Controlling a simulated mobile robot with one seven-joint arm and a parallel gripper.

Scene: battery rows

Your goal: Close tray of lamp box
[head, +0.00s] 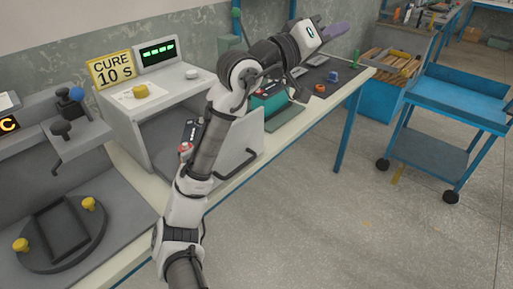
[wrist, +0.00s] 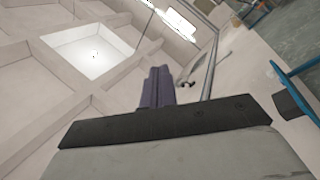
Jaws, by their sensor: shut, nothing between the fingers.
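The lamp box (head: 127,118) is a pale grey housing on the bench in the head view, with a yellow knob (head: 141,91) on top. Its tray front (head: 240,138), a pale panel with a dark bar handle (head: 238,165), stands out from the housing, so the tray is open. My arm crosses in front and hides part of the tray. A dark item with a red part (head: 186,148) shows beside the arm at the tray. My gripper (head: 337,30) is raised well beyond the tray, up and to the right. Its purple fingers are together and empty in the wrist view (wrist: 157,87).
A "CURE 10 S" sign (head: 111,69) and green display (head: 158,53) stand on the housing. A round fixture (head: 62,235) with yellow knobs is at lower left. A green item (head: 268,105) lies right of the tray. A blue cart (head: 455,100) stands right; open floor lies between.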

